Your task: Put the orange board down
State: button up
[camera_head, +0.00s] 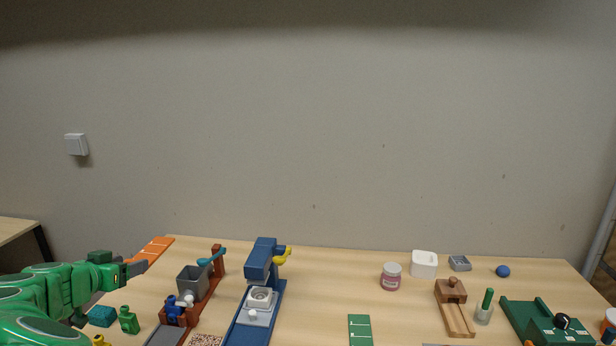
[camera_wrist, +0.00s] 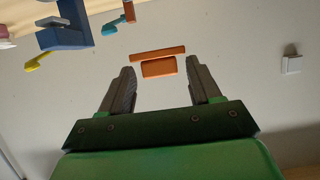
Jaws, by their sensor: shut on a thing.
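The orange board (camera_head: 155,249) shows at the far left end of the table in the head view, flat-looking with pale lines across it. My gripper (camera_head: 136,267) is shut on its near end. In the wrist view the orange board (camera_wrist: 157,50) is seen nearly edge-on, between and beyond the fingertips of my gripper (camera_wrist: 160,68). The fingers hide part of its near end in the head view. I cannot tell whether the board touches the table (camera_head: 325,268) or hangs above it.
A grey hopper on a red-brown stand (camera_head: 217,262) and a blue press (camera_head: 262,262) stand right of the board. A teal block (camera_head: 101,316) and a green piece (camera_head: 129,320) lie near my arm. A pink-labelled jar (camera_head: 391,277) and white tub (camera_head: 424,264) stand farther right. The middle back is clear.

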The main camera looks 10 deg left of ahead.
jog(key=w+d, duration=0.7)
jog(key=d, duration=0.6)
jog(key=w+d+f+m+h, duration=0.1)
jog(key=w+d, duration=0.7)
jog(key=d, duration=0.6)
jog(key=w+d+h, duration=0.1)
jog(key=w+d, duration=0.6)
jog(key=d, duration=0.6)
jog(key=shift+w+d+f+m, duration=0.35)
jog(key=shift+d+m, duration=0.05)
jog(key=shift+m+h, duration=0.3)
jog(key=shift+h, duration=0.1)
jog(key=d, duration=0.7)
jog(key=shift+w+f, duration=0.1)
jog(key=shift+w, duration=0.3)
grip_shut()
jog(key=c, duration=0.6)
grip_release()
jog(key=shift+m+g+h, duration=0.3)
jog(key=shift+m+h, duration=0.2)
jog(key=shift+h, duration=0.1)
jog(key=d, duration=1.6)
jog(key=shift+s+d+r, duration=0.15)
jog(key=shift+s+r, duration=0.05)
jog(key=shift+s, duration=0.2)
jog(key=c, duration=0.6)
grip_release()
